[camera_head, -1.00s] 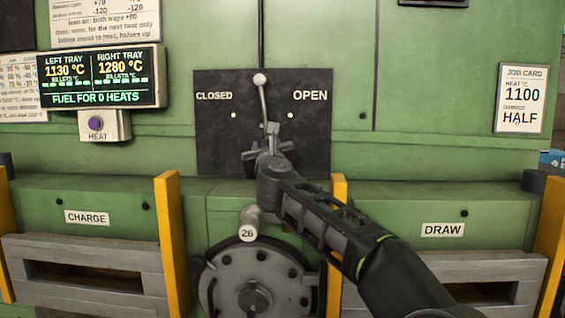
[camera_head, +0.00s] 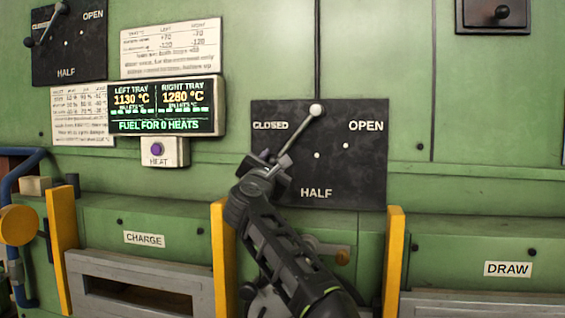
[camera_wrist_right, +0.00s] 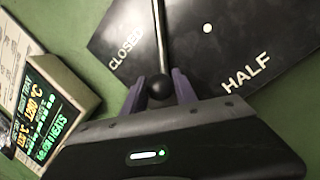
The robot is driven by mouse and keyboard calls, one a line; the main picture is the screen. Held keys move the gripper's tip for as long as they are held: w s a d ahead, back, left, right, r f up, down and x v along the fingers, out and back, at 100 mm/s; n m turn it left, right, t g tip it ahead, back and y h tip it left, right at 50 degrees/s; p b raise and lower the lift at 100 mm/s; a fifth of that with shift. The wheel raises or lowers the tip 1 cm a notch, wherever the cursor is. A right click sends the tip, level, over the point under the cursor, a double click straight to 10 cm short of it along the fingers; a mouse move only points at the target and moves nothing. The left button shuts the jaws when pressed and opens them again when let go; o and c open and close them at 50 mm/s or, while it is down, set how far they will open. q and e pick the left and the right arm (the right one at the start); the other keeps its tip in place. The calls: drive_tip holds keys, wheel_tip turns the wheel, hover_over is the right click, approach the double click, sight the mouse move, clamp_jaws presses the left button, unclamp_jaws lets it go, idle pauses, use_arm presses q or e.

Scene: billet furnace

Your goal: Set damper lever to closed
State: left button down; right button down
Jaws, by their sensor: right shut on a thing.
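A black plate (camera_head: 350,185) marked CLOSED, OPEN and HALF is on the green wall. Its lever (camera_head: 297,135), a metal rod, runs from a pale round pivot at the plate's top centre down and left, below the word CLOSED. In the right wrist view the lever (camera_wrist_right: 161,40) ends in a black ball knob (camera_wrist_right: 159,89) between purple fingers. My right gripper (camera_head: 273,163) is shut on this knob, at the plate's left edge. White dots show for HALF and OPEN; no dot shows on the CLOSED side, where the lever and gripper are. My left gripper is out of view.
A similar plate (camera_head: 85,58) with its own lever is at the upper left. A display (camera_head: 165,107) with a HEAT button (camera_head: 157,149) sits left of the gripper. Yellow posts (camera_head: 63,245) and CHARGE and DRAW trays are below.

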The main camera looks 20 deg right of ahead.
drive_tip(key=shift+a+r, duration=0.2)
drive_tip(key=shift+r, duration=0.15)
drive_tip(key=c, duration=1)
unclamp_jaws()
drive_tip(key=shift+w, duration=0.15)
drive_tip(key=shift+f, duration=0.1)
drive_tip(key=shift+a+f, duration=0.1)
drive_tip(key=shift+f, duration=0.05)
drive_tip(key=b+v, duration=0.6)
drive_tip(key=v, duration=0.1)
drive_tip(key=shift+s+a, duration=0.15)
drive_tip(key=shift+s, duration=0.15)
